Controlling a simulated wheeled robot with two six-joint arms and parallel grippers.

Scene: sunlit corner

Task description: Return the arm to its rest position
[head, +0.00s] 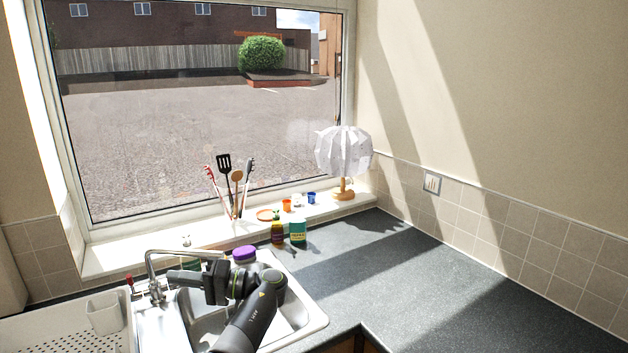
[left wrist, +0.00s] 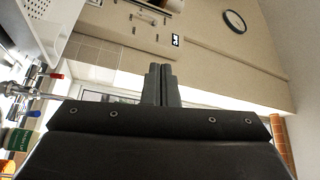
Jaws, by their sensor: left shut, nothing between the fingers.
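My left gripper (head: 184,277) is over the sink, with its fingers pointing left near the tap. In the left wrist view its two dark fingers (left wrist: 162,84) are together with nothing between them. My left arm (head: 252,318) comes up from the bottom of the head view and bends left at the wrist. It hides part of the sink basin. My right gripper is not in view.
The metal tap (head: 153,270) stands close by the gripper. A purple-lidded jar (head: 243,254), a dark bottle (head: 277,232) and a green box (head: 298,231) stand behind the sink. A white lamp (head: 343,151) is on the sill. The counter (head: 430,300) at right is clear.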

